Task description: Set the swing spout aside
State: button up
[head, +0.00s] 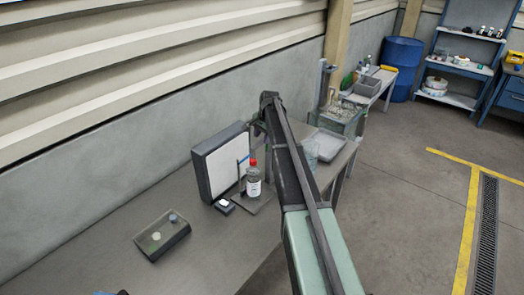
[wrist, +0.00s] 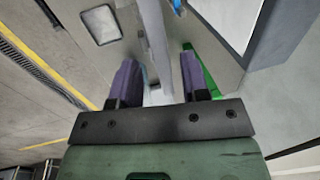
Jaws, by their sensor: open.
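My gripper (wrist: 160,80) shows in the wrist view with its two purple fingers apart. A pale, upright bar (wrist: 155,40) runs through the gap between the fingers. It may be the swing spout, but its ends are cut off or hidden, and I cannot tell whether a finger touches it. A small blue piece (wrist: 177,6) shows beyond it. In the head view a thin post with a blue top (head: 242,165) stands beside the white panel.
A small black box (head: 224,205) and a dark tray (head: 150,248) lie on the grey bench. A pale tray (head: 326,145) sits behind my arm. The bench's near left is mostly clear.

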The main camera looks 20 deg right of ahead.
jog(key=shift+w+f+b, duration=0.25)
jog(key=shift+f+b, duration=0.25)
jog(key=shift+f, duration=0.75)
jog(key=shift+r, duration=0.2)
grip_shut()
